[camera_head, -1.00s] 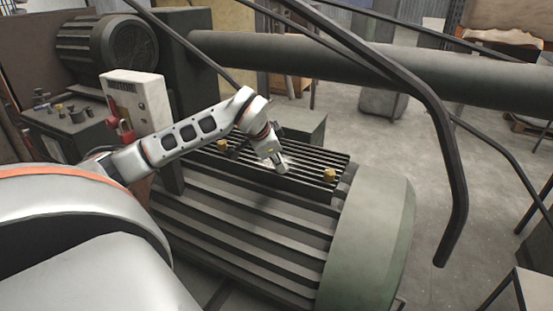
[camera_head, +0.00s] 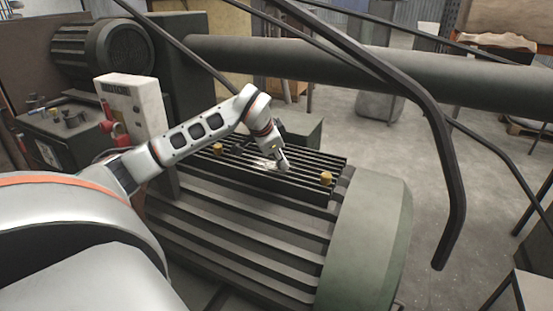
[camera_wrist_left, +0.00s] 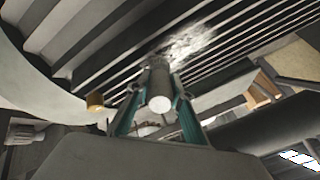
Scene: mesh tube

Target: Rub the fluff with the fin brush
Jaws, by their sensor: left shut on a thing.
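My left gripper (camera_head: 276,154) is over the finned panel (camera_head: 315,168) on top of the large motor housing. The fluff (camera_wrist_left: 190,42) is a whitish fuzzy patch on the fins, just beyond the brush. In the head view the fluff (camera_head: 262,163) shows beside the gripper. My right gripper is out of view.
Two brass knobs, one left (camera_head: 218,148) and one right (camera_head: 326,178), stand on the panel. A grey control box (camera_head: 133,105) with a red part is at the left. A dark bent bar (camera_head: 440,140) and a thick pipe (camera_head: 400,68) cross the right and back.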

